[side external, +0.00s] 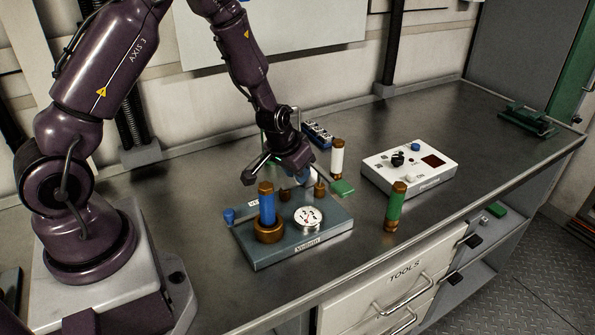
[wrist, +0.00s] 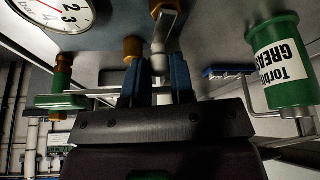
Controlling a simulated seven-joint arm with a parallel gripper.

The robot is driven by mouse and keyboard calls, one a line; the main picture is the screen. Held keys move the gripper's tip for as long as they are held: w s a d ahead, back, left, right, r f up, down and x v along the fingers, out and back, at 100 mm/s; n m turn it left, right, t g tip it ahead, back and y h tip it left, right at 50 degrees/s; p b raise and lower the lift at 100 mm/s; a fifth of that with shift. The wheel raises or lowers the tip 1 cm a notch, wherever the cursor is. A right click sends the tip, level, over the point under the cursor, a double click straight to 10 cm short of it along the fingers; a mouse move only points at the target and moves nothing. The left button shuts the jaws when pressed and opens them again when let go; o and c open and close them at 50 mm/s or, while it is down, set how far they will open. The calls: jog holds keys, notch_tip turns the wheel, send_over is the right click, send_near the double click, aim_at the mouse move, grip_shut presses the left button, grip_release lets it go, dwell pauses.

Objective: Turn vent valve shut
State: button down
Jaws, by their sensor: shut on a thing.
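The grey-blue valve panel (side external: 325,243) lies on the bench with a round white gauge (side external: 308,218); the gauge (wrist: 55,10) also shows at the top left of the wrist view. My gripper (side external: 292,180) is over the back part of the panel. In the wrist view its blue fingers (wrist: 157,75) are shut on a pale grey handle (wrist: 158,62), which appears to be the vent valve's lever. Brass fittings (wrist: 132,48) are beside it. The handle is mostly hidden by my gripper in the side view, so its angle is unclear there.
On the panel, a blue cylinder (side external: 267,205) stands in a brass ring, close to my gripper. A white cylinder (side external: 337,158), a green cylinder (side external: 395,208) and a white control box (side external: 408,168) stand to the right. The wrist view shows a green grease can (wrist: 280,65).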

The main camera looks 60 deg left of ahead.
jog(key=shift+a+n, duration=0.1)
jog(key=shift+n, duration=0.3)
jog(key=c, duration=1)
grip_release()
jog(key=shift+r, duration=0.1)
jog(key=v, duration=1.2)
jog(key=shift+r, duration=0.4)
jog(key=shift+s+d, duration=0.15)
jog(key=shift+d, duration=0.1)
